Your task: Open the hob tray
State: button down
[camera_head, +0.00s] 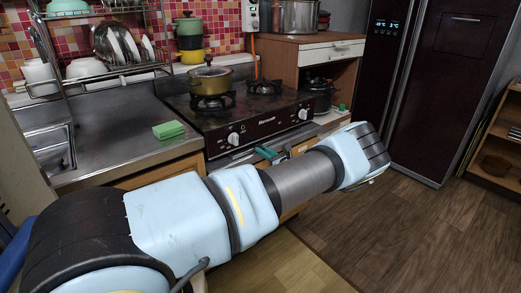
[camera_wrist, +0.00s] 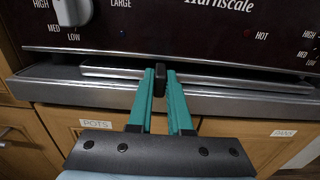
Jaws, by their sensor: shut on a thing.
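The hob tray (camera_wrist: 225,88) is a narrow metal front under the dark hob control panel in the wrist view. It looks flush or nearly flush; how far out it sits is hard to tell. A small dark handle (camera_wrist: 160,77) stands at its middle. My gripper (camera_wrist: 167,76) has two teal fingers, shut on this handle, one finger on each side. In the head view my gripper (camera_head: 271,153) shows as teal fingertips at the hob's front, partly hidden by my arm. The hob (camera_head: 250,118) carries knobs on its front panel.
Wooden cupboard doors labelled POTS (camera_wrist: 95,124) and PANS (camera_wrist: 284,133) lie below the tray. An olive pot (camera_head: 211,79) stands on the hob's left burner. A green sponge (camera_head: 168,130) lies on the counter. Wooden floor (camera_head: 400,225) is open at right, before the dark fridge (camera_head: 440,85).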

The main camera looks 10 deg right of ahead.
jog(key=v, duration=1.8)
jog(key=shift+b, duration=0.35)
jog(key=shift+d, duration=0.1)
jog(key=c, duration=0.8)
grip_release()
jog(key=shift+c, duration=0.2)
jog(key=b+v, duration=0.2)
jog(key=v, duration=0.8)
jog(key=shift+s+d+b, duration=0.2)
jog(key=shift+s+b, duration=0.1)
jog(key=shift+r, duration=0.1)
